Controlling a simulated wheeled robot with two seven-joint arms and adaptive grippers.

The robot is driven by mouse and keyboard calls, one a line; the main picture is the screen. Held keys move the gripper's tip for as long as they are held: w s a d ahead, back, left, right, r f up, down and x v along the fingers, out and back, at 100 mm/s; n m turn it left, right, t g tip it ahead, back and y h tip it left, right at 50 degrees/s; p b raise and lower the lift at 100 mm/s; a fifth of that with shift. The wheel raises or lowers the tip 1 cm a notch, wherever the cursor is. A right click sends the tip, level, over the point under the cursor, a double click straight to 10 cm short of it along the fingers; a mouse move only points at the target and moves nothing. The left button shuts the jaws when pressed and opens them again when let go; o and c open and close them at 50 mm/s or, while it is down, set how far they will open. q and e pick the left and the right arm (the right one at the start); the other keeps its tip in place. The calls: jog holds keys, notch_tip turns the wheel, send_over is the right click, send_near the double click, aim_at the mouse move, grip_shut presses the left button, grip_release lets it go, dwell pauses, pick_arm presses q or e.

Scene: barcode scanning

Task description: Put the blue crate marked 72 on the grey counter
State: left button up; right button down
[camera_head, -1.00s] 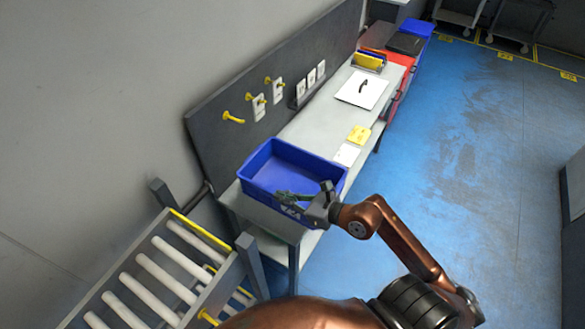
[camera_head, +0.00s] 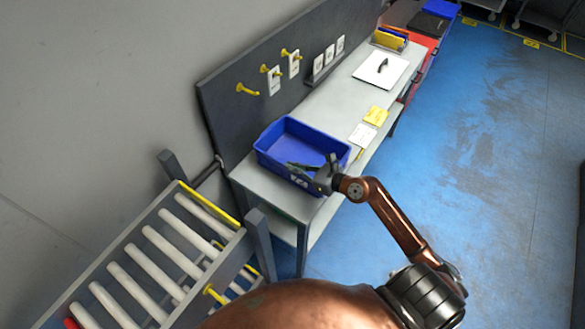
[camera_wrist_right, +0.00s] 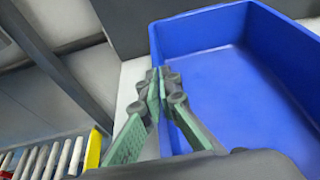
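The blue crate (camera_head: 275,158) is over the near end of the grey counter (camera_head: 262,183), open side up. It looks empty, with a white mark on its near side that is too small to read. I cannot tell whether its bottom fully touches the counter. My right gripper (camera_head: 312,168) is at the crate's near wall. In the right wrist view its fingers (camera_wrist_right: 162,80) come together at the rim of the crate (camera_wrist_right: 235,75), and it looks shut on that wall. My left gripper is not in view.
A roller conveyor (camera_head: 140,262) stands at the near left. A dark back panel (camera_head: 225,110) with yellow hooks runs behind the counter. Farther along the counter lie yellow and white notes (camera_head: 376,115) and a white sheet (camera_head: 381,68). Blue floor (camera_head: 470,170) is open at right.

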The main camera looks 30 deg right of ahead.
dwell(0.3)
jog(key=shift+f, duration=0.2)
jog(key=c, duration=2.2)
grip_release()
jog(key=shift+o, duration=0.2)
jog(key=shift+s+r, duration=0.15)
jog(key=shift+r, duration=0.05)
jog(key=v, duration=1.1)
jog(key=shift+s+d, duration=0.2)
jog(key=shift+s, duration=0.15)
